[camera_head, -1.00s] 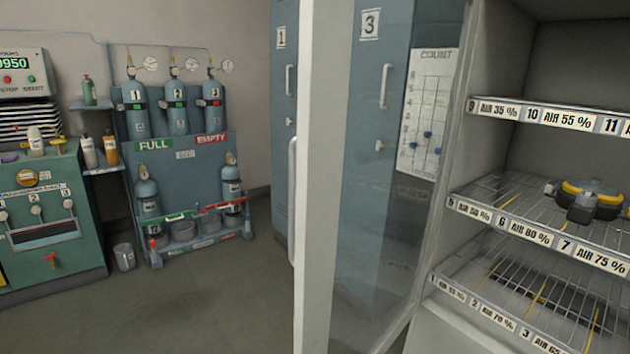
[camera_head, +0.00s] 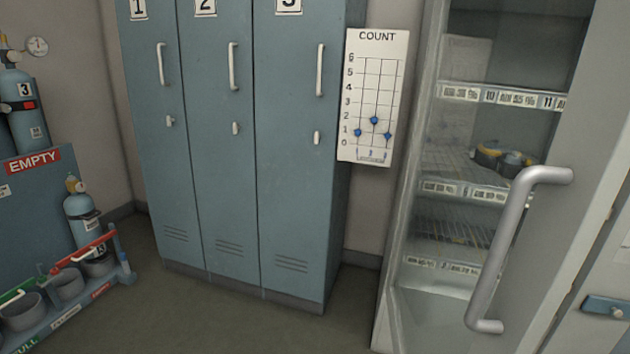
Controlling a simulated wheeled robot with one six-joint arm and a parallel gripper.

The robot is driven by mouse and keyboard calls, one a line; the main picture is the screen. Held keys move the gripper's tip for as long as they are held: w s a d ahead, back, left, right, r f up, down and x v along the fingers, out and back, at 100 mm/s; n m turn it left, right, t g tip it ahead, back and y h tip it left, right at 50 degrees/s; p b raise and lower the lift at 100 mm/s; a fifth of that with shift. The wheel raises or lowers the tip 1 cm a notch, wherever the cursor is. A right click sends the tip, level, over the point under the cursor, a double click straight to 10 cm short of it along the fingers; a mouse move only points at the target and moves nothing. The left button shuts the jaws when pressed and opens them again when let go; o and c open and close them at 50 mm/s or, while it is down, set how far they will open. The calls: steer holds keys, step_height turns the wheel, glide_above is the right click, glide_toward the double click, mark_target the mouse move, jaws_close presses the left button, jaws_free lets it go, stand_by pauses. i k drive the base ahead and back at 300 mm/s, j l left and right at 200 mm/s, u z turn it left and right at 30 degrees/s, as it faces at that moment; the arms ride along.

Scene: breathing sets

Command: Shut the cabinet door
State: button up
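The cabinet door (camera_head: 582,215) is on the right, with a pale frame, a glass panel and a large grey bar handle (camera_head: 503,250). It stands across the front of the cabinet, which shows through the glass. I cannot tell whether the door is fully flush or slightly ajar. Behind the glass are labelled wire shelves (camera_head: 480,190) and a yellow and dark breathing set (camera_head: 503,160) on the middle one. My gripper is not in view, and nothing is seen touching the handle.
Blue lockers (camera_head: 225,140) stand at the centre, with a COUNT chart (camera_head: 374,95) on the wall to their right. A cylinder rack (camera_head: 40,225) is at the left. A pale panel with a blue latch (camera_head: 606,307) is at the far right. Floor shows below the lockers.

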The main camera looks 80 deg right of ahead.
mark_target(584, 172)
steer(key=i+z, duration=0.7)
steer(key=i+j+z, duration=0.15)
steer(key=i+z, duration=0.2)
steer(key=z, duration=2.7)
